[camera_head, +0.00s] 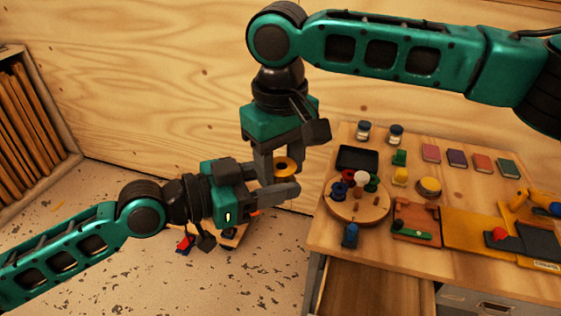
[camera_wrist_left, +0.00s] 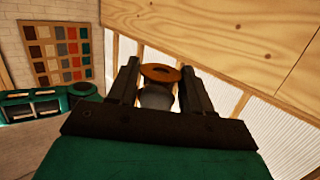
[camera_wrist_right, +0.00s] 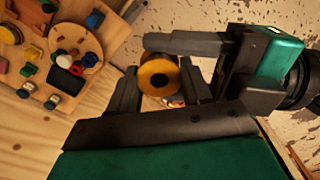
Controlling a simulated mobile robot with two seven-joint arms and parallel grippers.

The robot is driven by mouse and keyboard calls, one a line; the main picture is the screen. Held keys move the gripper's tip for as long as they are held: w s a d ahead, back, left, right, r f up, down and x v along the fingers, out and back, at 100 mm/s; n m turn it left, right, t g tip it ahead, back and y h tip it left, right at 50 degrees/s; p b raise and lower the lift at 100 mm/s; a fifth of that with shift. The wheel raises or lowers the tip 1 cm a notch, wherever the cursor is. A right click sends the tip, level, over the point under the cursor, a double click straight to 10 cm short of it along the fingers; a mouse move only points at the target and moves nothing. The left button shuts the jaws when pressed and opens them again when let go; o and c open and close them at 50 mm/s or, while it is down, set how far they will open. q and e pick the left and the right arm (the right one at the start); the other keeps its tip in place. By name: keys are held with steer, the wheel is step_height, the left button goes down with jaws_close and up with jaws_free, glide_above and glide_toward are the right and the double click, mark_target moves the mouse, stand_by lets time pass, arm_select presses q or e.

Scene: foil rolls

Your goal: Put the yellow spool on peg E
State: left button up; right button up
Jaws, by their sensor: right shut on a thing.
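The yellow spool (camera_head: 284,163) hangs in the air left of the table, gripped by my right gripper (camera_head: 280,168), which points down. In the right wrist view the spool (camera_wrist_right: 158,78) sits between the right fingers. My left gripper (camera_head: 284,186) comes in from the left, just below and beside the spool. In the left wrist view its fingers stand apart on either side of the spool (camera_wrist_left: 161,73); I see no firm contact. A round wooden peg board (camera_head: 345,210) with several coloured spools stands on the table. Peg letters are not readable, so I cannot tell which peg is E.
A slatted shelf (camera_head: 25,125) is at the far left.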

arm_select(q)
steer(key=o, duration=0.4)
steer(key=shift+o, duration=0.2)
steer(key=shift+s+a, duration=0.1)
steer(key=shift+a, duration=0.05)
steer(key=v, duration=1.1)
steer(key=shift+a, duration=0.25)
